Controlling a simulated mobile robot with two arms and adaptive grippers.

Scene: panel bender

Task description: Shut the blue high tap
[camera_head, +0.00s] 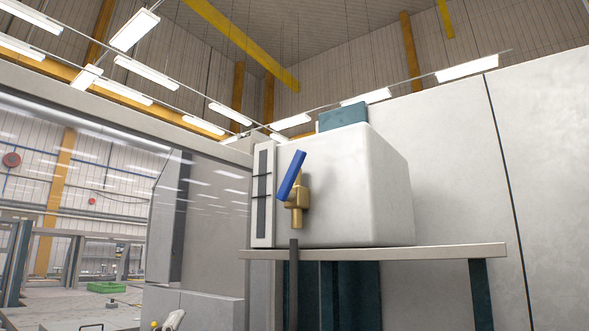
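The blue tap has a flat blue lever (291,175) and a brass body (298,199). It sits on the front of a white tank (345,190), high up on a shelf. The lever slants, its upper end leaning right and its lower end near the brass body. A dark hose or pipe runs down below the spout. Neither of my grippers shows clearly in this view, and nothing is touching the tap.
A metal shelf (440,252) on dark teal legs carries the tank. A narrow panel (264,195) stands left of the tap. A large glass pane is at the left. A green crate (107,287) lies far off on the floor. A small white object (173,319) shows at the bottom edge.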

